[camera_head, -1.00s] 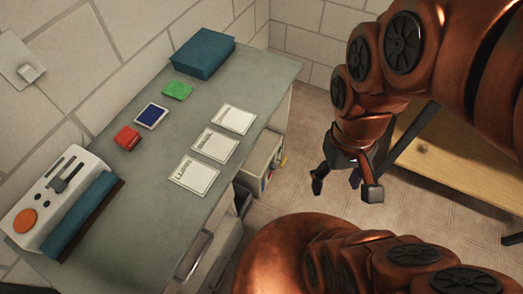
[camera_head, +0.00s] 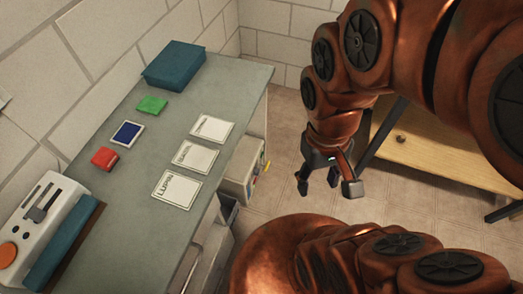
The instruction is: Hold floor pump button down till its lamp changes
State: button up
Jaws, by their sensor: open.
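My gripper (camera_head: 328,184) hangs open and empty above the tiled floor, fingers pointing down, right of the counter. A beige box (camera_head: 238,184) stands low beside the counter's right side, left of my gripper and apart from it. Small yellow and dark parts show on the box's right face; it may be the floor pump, but I cannot tell. No pump button or lamp can be made out clearly on it. The counter's edge hides part of the box.
The grey-green counter (camera_head: 143,139) holds a teal box (camera_head: 174,66), green, blue and red items, three white cards (camera_head: 194,156) and a white panel with an orange button (camera_head: 7,255). A wooden bench (camera_head: 440,153) stands right. Floor between is clear.

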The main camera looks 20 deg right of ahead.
grip_shut()
dwell(1.4)
